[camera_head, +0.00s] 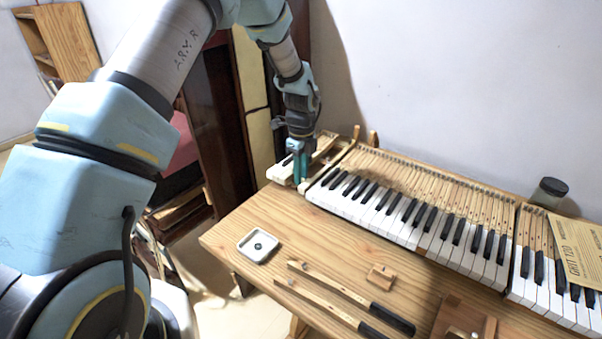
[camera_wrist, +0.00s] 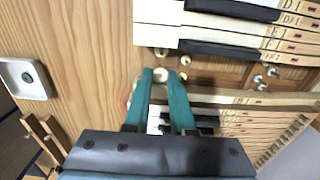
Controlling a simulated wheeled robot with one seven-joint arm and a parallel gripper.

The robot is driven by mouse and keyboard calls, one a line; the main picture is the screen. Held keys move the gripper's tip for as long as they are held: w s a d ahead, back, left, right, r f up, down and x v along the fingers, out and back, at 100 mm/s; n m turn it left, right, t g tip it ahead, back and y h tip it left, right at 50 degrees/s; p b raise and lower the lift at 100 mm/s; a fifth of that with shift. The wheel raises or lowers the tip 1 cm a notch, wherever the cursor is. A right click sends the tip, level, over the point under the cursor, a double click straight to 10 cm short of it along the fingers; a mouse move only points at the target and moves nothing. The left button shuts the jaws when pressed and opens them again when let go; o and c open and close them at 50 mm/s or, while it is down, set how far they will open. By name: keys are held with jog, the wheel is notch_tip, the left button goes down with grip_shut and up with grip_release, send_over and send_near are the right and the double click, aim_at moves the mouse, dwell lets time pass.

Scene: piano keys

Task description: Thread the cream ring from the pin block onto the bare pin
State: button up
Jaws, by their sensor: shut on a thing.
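My gripper (camera_head: 301,168) reaches down at the left end of the keyboard, over the gap between the loose keys there and the main row. In the wrist view its two teal fingers (camera_wrist: 160,75) are close together, shut on a small cream ring (camera_wrist: 160,74) at their tips. Other small cream discs (camera_wrist: 183,60) lie on the wood beside and ahead of the fingertips. Several bare silver pins (camera_wrist: 257,78) stand in the key gap to the right. I cannot tell whether the held ring touches the wood. A small wooden block (camera_head: 381,277) is on the table, perhaps the pin block.
The keyboard (camera_head: 400,222) runs to the right; its keys flank the gap closely in the wrist view. A white tray (camera_head: 246,254) with a dark round piece sits at the table's left. Two dark-ended sticks (camera_head: 340,290) lie in front. A dark jar (camera_head: 549,191) stands behind right.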

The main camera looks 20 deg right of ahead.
jog(key=shift+f+b, duration=0.65)
jog(key=shift+f, duration=0.55)
dwell(0.7)
jog(key=o, duration=0.3)
jog(key=shift+r, duration=0.2)
dwell(0.5)
jog(key=shift+r+p, duration=0.75)
jog(key=shift+r, duration=0.2)
jog(key=o, duration=0.6)
